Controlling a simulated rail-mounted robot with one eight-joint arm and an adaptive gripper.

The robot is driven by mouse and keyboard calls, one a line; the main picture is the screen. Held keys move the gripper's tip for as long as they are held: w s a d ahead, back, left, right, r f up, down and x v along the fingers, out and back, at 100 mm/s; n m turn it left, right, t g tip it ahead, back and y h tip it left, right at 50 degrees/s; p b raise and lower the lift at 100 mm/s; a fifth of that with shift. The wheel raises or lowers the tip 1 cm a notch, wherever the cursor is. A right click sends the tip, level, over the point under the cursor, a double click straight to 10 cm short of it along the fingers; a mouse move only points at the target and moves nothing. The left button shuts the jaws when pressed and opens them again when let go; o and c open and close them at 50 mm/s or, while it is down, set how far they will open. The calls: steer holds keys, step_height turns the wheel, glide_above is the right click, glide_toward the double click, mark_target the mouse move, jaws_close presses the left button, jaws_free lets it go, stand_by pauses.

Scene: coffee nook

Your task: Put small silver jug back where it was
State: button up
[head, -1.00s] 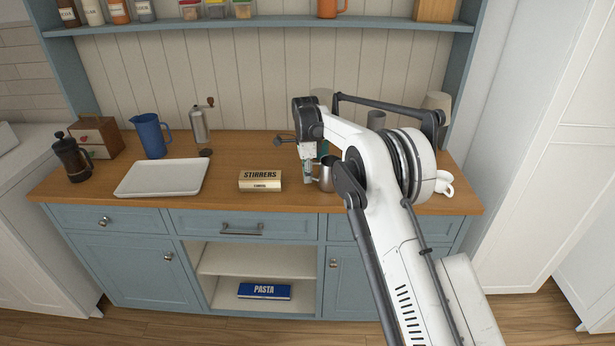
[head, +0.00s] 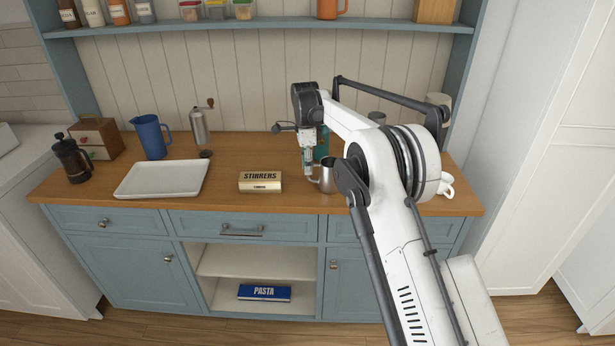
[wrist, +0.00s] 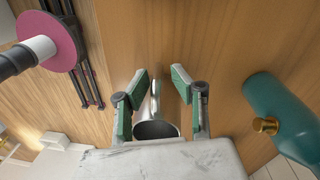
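The small silver jug (head: 327,178) stands upright on the wooden counter, right of the centre, partly covered by my arm in the head view. My gripper (head: 309,178) is just left of it, pointing down. In the wrist view my gripper's two green-padded fingers (wrist: 160,86) are spread apart. The jug (wrist: 155,129) shows there with its dark opening beyond the palm and its handle between the fingers. Gaps show on both sides of the handle, so nothing is gripped. The jug's lower part is hidden in the wrist view.
A teal container (wrist: 283,116) with a brass knob stands close by. The stirrers box (head: 260,182) and white tray (head: 160,178) lie to the left. A white cup (head: 446,186) and grey cups (head: 377,117) are around my arm. Bare counter lies between box and jug.

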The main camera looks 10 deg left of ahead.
step_height(320, 180, up, 7)
steer(key=shift+w+a+r, duration=0.15)
steer(key=shift+w+r, duration=0.05)
steer(key=shift+w, duration=0.05)
steer(key=shift+r, duration=0.1)
